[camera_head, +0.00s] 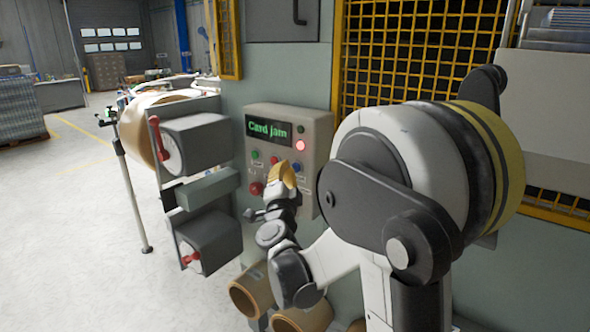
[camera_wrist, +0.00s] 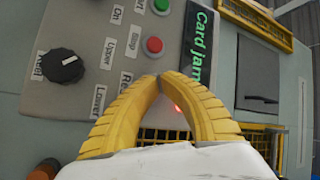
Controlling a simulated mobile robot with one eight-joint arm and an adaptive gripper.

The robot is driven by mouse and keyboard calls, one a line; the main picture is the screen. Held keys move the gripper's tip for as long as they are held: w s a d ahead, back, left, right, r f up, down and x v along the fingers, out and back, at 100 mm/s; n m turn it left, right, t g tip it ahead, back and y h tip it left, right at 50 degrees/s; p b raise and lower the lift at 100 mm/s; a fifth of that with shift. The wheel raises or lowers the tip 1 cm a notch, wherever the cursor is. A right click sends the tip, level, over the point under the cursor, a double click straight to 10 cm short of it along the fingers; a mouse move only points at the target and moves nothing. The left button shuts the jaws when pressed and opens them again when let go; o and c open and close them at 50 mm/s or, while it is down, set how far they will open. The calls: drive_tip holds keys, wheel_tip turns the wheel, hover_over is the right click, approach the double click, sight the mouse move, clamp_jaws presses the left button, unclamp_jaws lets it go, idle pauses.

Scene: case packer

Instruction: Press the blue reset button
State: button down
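The grey control panel (camera_head: 317,130) carries a screen (camera_head: 268,129) reading "Card jam" in green. A small blue button (camera_head: 297,167) shows on the panel in the head view, just right of my gripper's yellow fingers. My gripper (camera_head: 283,172) is in front of the panel's lower middle. In the wrist view, the two yellow fingertips of my gripper (camera_wrist: 160,77) meet, with nothing seen between them. There the blue button is not visible, and a label starting "Re" is partly covered by a finger. Contact with the panel cannot be told.
A green button (camera_wrist: 161,6), a red button (camera_wrist: 154,45) and a black knob (camera_wrist: 62,66) are near the fingers. A red lamp (camera_head: 300,146) glows on the panel. Yellow mesh guarding (camera_head: 400,60) stands right; open floor lies left.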

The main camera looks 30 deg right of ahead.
drive_tip(key=shift+w+d, duration=0.2)
drive_tip(key=shift+d, duration=0.45)
idle(0.6)
drive_tip(key=shift+a, duration=0.15)
drive_tip(key=shift+s+a, duration=0.3)
drive_tip(key=shift+a, duration=0.4)
drive_tip(key=shift+s+a, duration=0.3)
drive_tip(key=shift+a, duration=0.5)
drive_tip(key=shift+s+a, duration=0.25)
drive_tip(key=shift+a, duration=0.5)
drive_tip(key=shift+s+a, duration=0.3)
drive_tip(key=shift+a, duration=0.5)
